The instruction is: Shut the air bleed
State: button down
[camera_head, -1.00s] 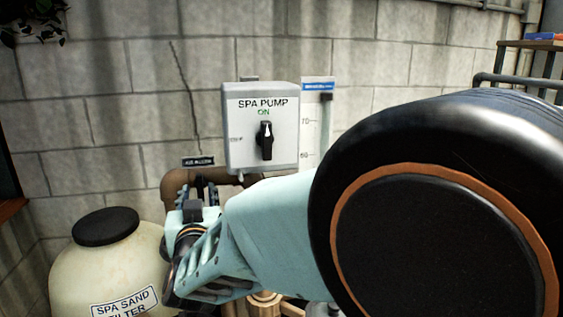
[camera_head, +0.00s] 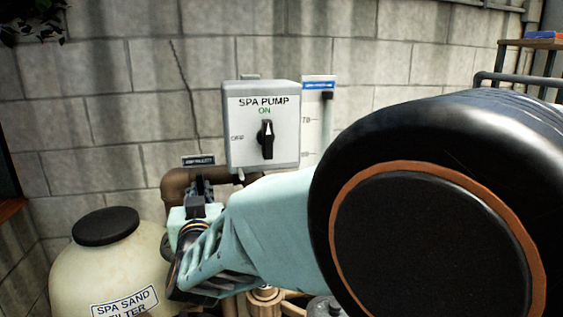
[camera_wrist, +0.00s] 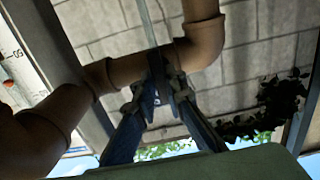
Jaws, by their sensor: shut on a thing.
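The small dark air bleed label (camera_head: 198,161) is on the wall above a brown pipe (camera_head: 178,184), left of the spa pump box. My gripper (camera_head: 201,186) reaches up in front of this pipe in the head view. In the wrist view its two long fingers come together at my gripper's tips (camera_wrist: 160,72), right against the brown pipe (camera_wrist: 128,70). The gripper is shut on a small part at the pipe, which I take to be the air bleed handle. The fingers mostly hide it, and its angle cannot be told.
The spa pump switch box (camera_head: 262,148) hangs just right of my gripper, its knob pointing to ON. A gauge (camera_head: 317,120) is beside it. The spa sand filter (camera_head: 100,262) stands at lower left. Pipes crowd the area below.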

jog(key=shift+f+m+b, duration=0.25)
jog(key=shift+m+b, duration=0.35)
jog(key=shift+b, duration=0.45)
jog(key=m+b, duration=0.3)
jog(key=b, duration=0.1)
jog(key=shift+m, duration=0.3)
jog(key=m+b, duration=0.2)
jog(key=b, duration=0.1)
jog(key=shift+m, duration=0.4)
jog(key=shift+r+m+b, duration=0.1)
jog(key=shift+m+b, duration=0.5)
jog(key=shift+m, duration=0.1)
jog(key=shift+r, duration=0.15)
jog(key=c, duration=1.9)
grip_release()
